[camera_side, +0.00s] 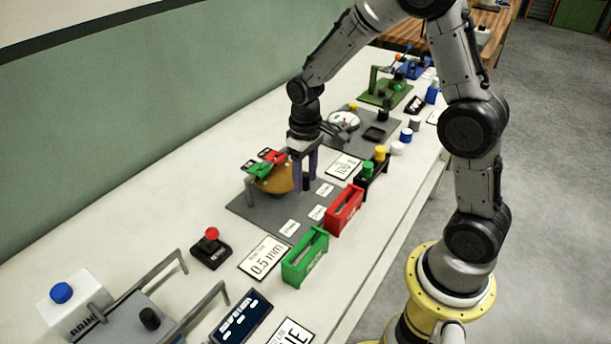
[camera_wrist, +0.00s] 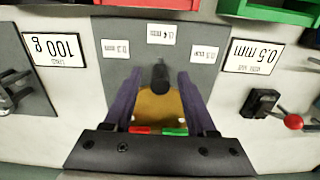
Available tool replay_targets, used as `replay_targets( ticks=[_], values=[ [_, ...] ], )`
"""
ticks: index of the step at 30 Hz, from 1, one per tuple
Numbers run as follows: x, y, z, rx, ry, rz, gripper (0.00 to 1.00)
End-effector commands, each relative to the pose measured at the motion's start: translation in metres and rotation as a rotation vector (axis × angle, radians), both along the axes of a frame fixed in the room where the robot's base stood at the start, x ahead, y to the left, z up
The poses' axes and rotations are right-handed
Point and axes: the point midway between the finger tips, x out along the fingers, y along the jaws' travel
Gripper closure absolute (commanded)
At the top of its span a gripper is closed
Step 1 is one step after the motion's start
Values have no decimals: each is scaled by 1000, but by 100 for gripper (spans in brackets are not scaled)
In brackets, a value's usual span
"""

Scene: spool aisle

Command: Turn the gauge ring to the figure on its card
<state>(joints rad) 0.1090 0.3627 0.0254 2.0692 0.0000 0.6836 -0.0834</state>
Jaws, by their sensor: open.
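The gauge ring (camera_side: 275,180) is a golden-orange round body on a grey plate (camera_side: 258,216). It also shows in the wrist view (camera_wrist: 158,106), with a black peg (camera_wrist: 160,76) at its edge that points at the middle of three small white labels (camera_wrist: 167,34). Label print is too small to read surely. The card (camera_side: 265,258) reads 0.5 mm; it also shows in the wrist view (camera_wrist: 254,57), upside down. My gripper (camera_side: 305,182) points down, open, its purple fingers on either side of the peg. In the wrist view my gripper (camera_wrist: 159,78) appears clear of the peg.
A red bin (camera_side: 344,210) and a green bin (camera_side: 305,257) stand along the near side. Red and green blocks (camera_side: 267,162) sit over the ring's far side. A red-knobbed joystick (camera_side: 211,247) stands left, and a 100 g card (camera_side: 343,166) lies right.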

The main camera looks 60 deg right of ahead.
Motion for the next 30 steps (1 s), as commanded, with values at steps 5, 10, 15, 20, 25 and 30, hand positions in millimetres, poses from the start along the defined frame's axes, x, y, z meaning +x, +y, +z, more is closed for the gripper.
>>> replay_targets(
  ticks=[5,10,15,20,25,30],
  values=[
    [0,0,0,0,1,0,43],
    [0,0,0,0,1,0,67],
    [0,0,0,0,1,0,97],
    [0,0,0,0,0,0,100],
    [0,0,0,0,0,0,100],
    [0,0,0,0,0,0,100]
  ],
)
